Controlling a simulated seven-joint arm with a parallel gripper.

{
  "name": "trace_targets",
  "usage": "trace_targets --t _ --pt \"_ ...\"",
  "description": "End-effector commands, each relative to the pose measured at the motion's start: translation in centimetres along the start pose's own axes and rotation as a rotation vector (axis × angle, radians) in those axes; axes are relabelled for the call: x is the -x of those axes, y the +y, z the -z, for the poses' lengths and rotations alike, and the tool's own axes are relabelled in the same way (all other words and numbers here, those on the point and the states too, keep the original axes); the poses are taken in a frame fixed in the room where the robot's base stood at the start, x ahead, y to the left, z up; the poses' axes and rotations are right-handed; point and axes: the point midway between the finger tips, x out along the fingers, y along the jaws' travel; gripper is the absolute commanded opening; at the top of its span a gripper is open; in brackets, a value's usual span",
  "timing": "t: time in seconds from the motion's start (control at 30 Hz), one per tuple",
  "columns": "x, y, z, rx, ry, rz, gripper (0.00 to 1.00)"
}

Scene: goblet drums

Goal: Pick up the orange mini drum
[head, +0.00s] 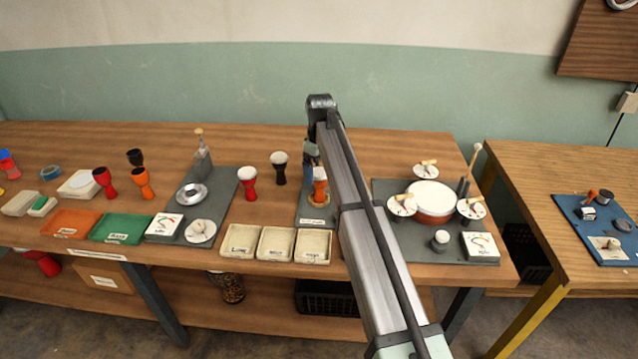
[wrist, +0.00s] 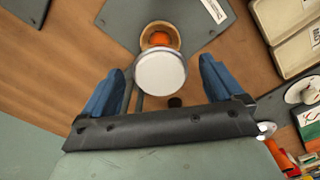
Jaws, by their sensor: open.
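An orange mini drum (head: 320,184) with a white head stands upright on a small grey mat in the middle of the bench, partly beside my arm. In the wrist view its round white head (wrist: 160,73) lies between the blue fingers, with a bit of orange below it inside a wooden ring (wrist: 148,28). My gripper (wrist: 162,66) is open, one finger on each side of the head with gaps showing. In the head view my gripper (head: 311,156) is just behind the drum, partly hidden by the arm. Another orange drum (head: 143,183), with a black head, stands at the left.
A red drum (head: 247,182) and a dark drum (head: 279,168) stand left of the mat. Cream trays (head: 276,243) lie in front. A grey mat (head: 388,190) with a larger drum (head: 432,198) and dials is on the right. Red drums and coloured trays fill the left.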

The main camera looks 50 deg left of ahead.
Motion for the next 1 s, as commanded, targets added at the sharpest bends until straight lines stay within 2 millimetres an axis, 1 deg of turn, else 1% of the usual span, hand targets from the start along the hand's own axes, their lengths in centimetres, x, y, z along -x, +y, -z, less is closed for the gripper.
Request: trace_targets --t 0.17,0.27,0.4,0.5,0.67,1.0 --pt "-1.6 0.0 0.4 0.000 -0.001 0.001 0.94" --pt "-3.0 0.0 0.8 0.000 -0.001 0.001 0.94" --pt "-4.5 0.0 0.6 0.000 -0.001 0.001 0.94" --pt "-4.9 0.0 0.7 0.000 0.000 0.000 0.94" --pt "-4.9 0.0 0.7 0.000 0.000 0.000 0.94" --pt "-4.9 0.0 0.7 0.000 0.000 0.000 0.62"
